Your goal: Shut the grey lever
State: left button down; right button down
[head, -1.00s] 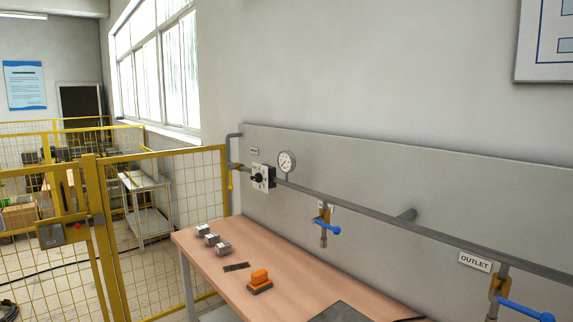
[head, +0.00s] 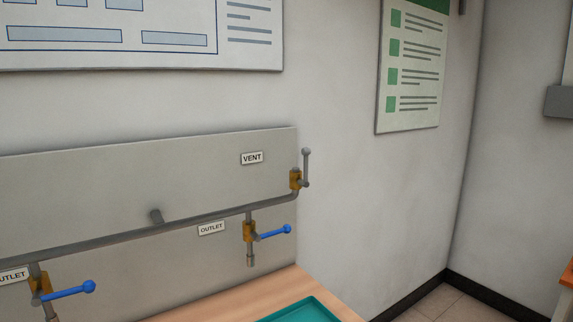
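The grey lever (head: 306,167) stands upright on a brass valve (head: 295,180) at the right end of the pipe, in the head view. A round grey knob tops it. A label reading VENT (head: 252,158) is to its left on the grey panel. Neither of my grippers is in view.
A grey pipe (head: 110,235) runs along the panel (head: 100,185). Two blue levers (head: 274,232) (head: 68,291) sit on outlet valves below it. A teal tray (head: 310,310) lies on the wooden table (head: 285,284).

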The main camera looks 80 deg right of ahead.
aim_at(306, 152)
jog(key=z, duration=2.7)
